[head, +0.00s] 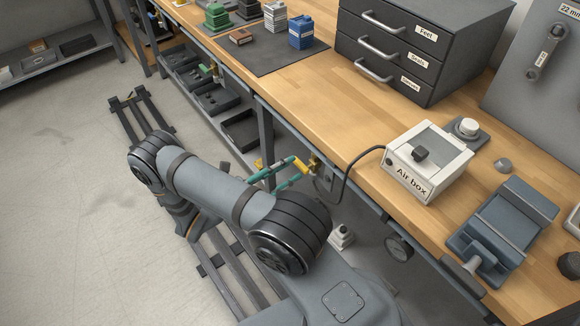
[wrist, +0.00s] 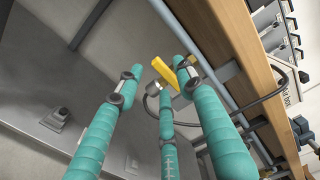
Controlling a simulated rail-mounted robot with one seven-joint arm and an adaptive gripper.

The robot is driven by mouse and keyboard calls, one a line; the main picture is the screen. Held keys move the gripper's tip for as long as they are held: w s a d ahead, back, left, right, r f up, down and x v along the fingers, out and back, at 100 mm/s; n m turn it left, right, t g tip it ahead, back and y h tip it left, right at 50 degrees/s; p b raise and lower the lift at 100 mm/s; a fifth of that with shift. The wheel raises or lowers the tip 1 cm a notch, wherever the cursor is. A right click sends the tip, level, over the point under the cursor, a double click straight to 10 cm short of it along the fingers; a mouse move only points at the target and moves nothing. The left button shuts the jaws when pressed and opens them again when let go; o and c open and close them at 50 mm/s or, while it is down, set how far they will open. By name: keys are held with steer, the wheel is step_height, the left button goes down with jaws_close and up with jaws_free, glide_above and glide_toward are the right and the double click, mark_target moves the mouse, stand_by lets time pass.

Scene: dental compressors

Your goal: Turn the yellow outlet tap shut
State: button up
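The yellow outlet tap (head: 314,161) is under the front edge of the wooden bench, left of the air box. In the wrist view its yellow lever (wrist: 163,71) lies between my spread fingertips, with a second yellow part beside the right finger. My gripper (head: 302,167) has teal fingers with dark joints and reaches toward the tap from the left. In the wrist view my gripper (wrist: 157,77) is open, one finger left of the lever and two nearer its right side. I cannot tell whether any finger touches it. The right finger partly hides the tap.
The white air box (head: 427,165) stands on the bench, with a dark hose (head: 350,185) curving down from its left side. A blue-grey clamp-like device (head: 503,228) is to its right. A gauge (head: 399,247) hangs below the bench edge. A bench leg (head: 266,135) stands left of the tap.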

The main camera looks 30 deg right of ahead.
steer(key=s+a, duration=0.1)
steer(key=a, duration=0.9)
steer(key=shift+s+a, duration=0.15)
steer(key=shift+s, duration=0.2)
steer(key=shift+m, duration=0.3)
steer(key=d, duration=0.4)
steer(key=w+d, duration=0.1)
steer(key=d, duration=0.3)
steer(key=w+d, duration=0.1)
steer(key=d, duration=0.3)
steer(key=shift+r, duration=0.1)
steer(key=shift+a, duration=0.1)
